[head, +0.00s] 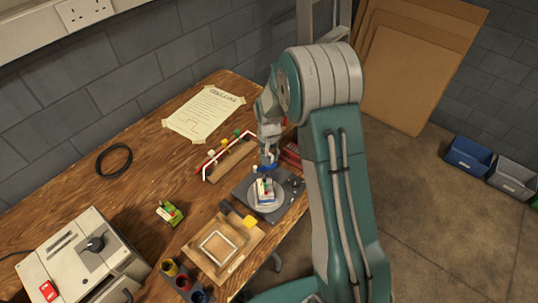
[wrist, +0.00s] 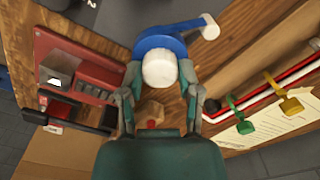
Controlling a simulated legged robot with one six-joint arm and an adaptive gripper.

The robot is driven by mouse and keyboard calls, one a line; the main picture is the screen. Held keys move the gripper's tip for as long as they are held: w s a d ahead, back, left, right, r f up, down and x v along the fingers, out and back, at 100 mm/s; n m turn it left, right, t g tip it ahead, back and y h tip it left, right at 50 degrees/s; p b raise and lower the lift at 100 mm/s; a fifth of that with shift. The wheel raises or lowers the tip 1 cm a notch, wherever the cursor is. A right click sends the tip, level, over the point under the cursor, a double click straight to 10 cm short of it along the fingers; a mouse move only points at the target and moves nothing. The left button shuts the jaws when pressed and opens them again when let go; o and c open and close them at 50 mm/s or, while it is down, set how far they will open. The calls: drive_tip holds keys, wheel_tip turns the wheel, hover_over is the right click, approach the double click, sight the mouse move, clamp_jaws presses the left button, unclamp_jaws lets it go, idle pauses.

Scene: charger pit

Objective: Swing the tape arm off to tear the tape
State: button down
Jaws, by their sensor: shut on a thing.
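The tape arm is blue with a white knob and a small white end piece. In the wrist view, the tape arm (wrist: 158,44) lies ahead of my gripper (wrist: 160,80), and its white knob sits between the two fingertips. My gripper is shut on the knob. In the head view, my gripper (head: 268,153) reaches down at the back of a grey plate (head: 240,193), with the blue tape arm (head: 266,168) under it. A round grey disc (head: 283,203) on the plate bears a white block (head: 264,192) with coloured parts. I cannot make out the tape itself.
A red box (wrist: 90,77) is beside my gripper in the wrist view. A wooden rail with red and white cables and coloured tags (wrist: 245,127) runs on the other side. A wooden tray (head: 243,247) stands before the plate. A grey machine (head: 75,265) is at front left.

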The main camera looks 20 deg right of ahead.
drive_tip(key=shift+s+f+m, duration=0.15)
drive_tip(key=shift+m, duration=0.25)
drive_tip(key=shift+c, duration=1.5)
unclamp_jaws()
drive_tip(key=shift+a, duration=0.1)
wheel_tip(320, 180, up, 12)
